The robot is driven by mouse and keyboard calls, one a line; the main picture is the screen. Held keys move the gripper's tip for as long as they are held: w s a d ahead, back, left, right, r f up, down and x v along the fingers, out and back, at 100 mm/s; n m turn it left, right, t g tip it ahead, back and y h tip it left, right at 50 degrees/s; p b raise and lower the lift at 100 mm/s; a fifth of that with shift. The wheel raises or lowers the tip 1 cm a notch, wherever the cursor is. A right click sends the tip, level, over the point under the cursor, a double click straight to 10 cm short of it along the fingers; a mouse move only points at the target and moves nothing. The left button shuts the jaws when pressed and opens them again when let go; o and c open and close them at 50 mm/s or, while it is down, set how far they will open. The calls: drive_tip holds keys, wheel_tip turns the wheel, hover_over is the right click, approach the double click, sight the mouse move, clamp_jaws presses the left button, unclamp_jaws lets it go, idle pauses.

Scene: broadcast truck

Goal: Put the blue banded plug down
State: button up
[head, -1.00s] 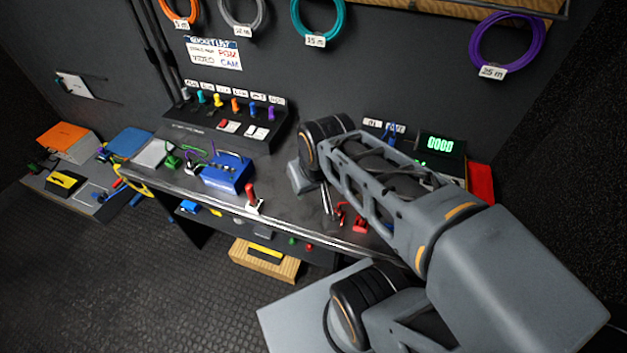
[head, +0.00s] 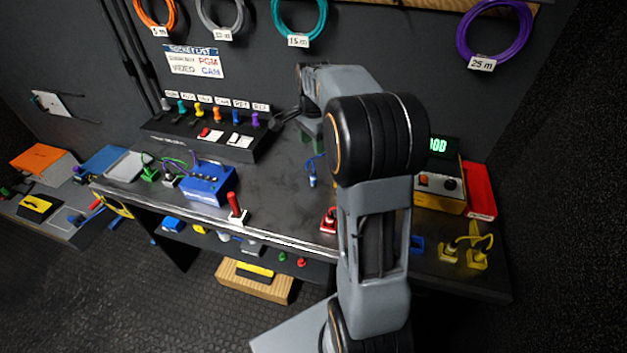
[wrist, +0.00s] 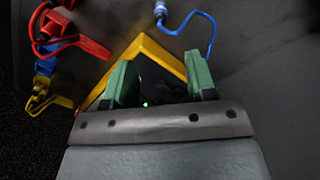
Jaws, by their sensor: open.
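The blue banded plug (head: 313,181), blue with a pale band, is on the dark bench top (head: 270,205), left of my arm. In the wrist view the plug (wrist: 160,9) is at the top edge, beyond my fingertips, with its blue cable curving right. The plug is clear of both fingers. In the head view my gripper (head: 309,134) is partly hidden by my arm, behind the plug.
A yellow angled edge (wrist: 150,47) passes close by my fingers. A red plug with a red cable (wrist: 82,42) lies to the left in the wrist view. A blue box (head: 208,184) and a red-handled switch (head: 235,207) stand on the bench left of the plug.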

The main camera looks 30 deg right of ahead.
sight(313, 171)
wheel_tip(313, 171, down, 14)
drive_tip(key=shift+r, duration=0.25)
idle(0.5)
clamp_jaws()
idle(0.3)
drive_tip(key=shift+r, duration=0.1)
